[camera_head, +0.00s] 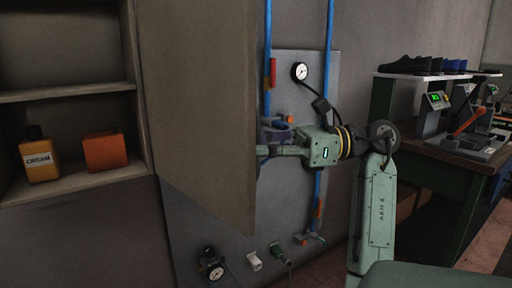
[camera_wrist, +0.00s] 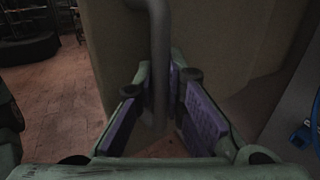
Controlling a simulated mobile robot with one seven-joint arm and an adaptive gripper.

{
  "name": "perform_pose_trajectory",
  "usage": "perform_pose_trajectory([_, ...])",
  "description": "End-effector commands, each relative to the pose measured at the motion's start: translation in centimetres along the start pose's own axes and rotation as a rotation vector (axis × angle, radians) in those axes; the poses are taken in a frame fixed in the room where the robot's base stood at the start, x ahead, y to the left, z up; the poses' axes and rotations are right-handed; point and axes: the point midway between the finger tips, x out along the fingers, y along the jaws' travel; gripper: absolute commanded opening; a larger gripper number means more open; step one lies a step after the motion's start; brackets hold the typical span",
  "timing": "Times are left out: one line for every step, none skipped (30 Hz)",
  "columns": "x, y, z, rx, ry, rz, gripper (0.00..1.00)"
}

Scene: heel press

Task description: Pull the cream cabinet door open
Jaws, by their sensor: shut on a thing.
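The cabinet door (camera_head: 196,95) stands swung wide open in the head view, its broad face angled toward me. The open cabinet (camera_head: 68,92) is to its left, with its shelves in sight. My gripper (camera_head: 266,150) is at the door's right edge, and the door hides its fingertips in the head view. In the wrist view my gripper (camera_wrist: 172,102) has its purple-padded fingers shut around the grey bar handle (camera_wrist: 159,45). The door's face (camera_wrist: 112,40) is right behind the handle.
On the lower shelf stand a bottle labelled CREAM (camera_head: 40,158) and an orange box (camera_head: 102,152). A wall panel with a gauge (camera_head: 300,72) and blue pipes (camera_head: 328,50) is behind my arm. A workbench (camera_head: 465,155) with machines is at right.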

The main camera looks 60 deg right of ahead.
Motion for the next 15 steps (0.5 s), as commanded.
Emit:
perform_pose_trajectory([-0.12, 0.06, -0.10, 0.003, 0.000, 0.000, 0.00])
perform_pose_trajectory([-0.12, 0.06, -0.10, 0.003, 0.000, 0.000, 0.00])
perform_pose_trajectory([-0.11, 0.06, -0.10, 0.003, 0.000, 0.000, 0.00])
perform_pose_trajectory([-0.11, 0.06, -0.10, 0.003, 0.000, 0.000, 0.00])
perform_pose_trajectory([-0.11, 0.06, -0.10, 0.003, 0.000, 0.000, 0.11])
perform_pose_trajectory([-0.11, 0.06, -0.10, 0.003, 0.000, 0.000, 0.14])
perform_pose_trajectory([-0.10, 0.05, -0.09, 0.003, 0.000, 0.000, 0.16])
perform_pose_trajectory([-0.09, 0.04, -0.08, 0.002, 0.000, 0.000, 0.18])
perform_pose_trajectory([-0.08, 0.04, -0.07, 0.002, 0.000, 0.000, 0.20])
perform_pose_trajectory([-0.07, 0.03, -0.06, 0.002, 0.000, 0.000, 0.22])
perform_pose_trajectory([-0.06, 0.03, -0.05, 0.002, 0.000, 0.000, 0.24])
perform_pose_trajectory([-0.04, 0.03, -0.04, 0.002, 0.000, 0.000, 0.27])
perform_pose_trajectory([-0.04, 0.02, -0.04, 0.001, 0.000, 0.000, 0.29])
perform_pose_trajectory([-0.03, 0.02, -0.03, 0.001, 0.000, 0.000, 0.31])
perform_pose_trajectory([-0.02, 0.02, -0.03, 0.001, 0.000, 0.000, 0.31])
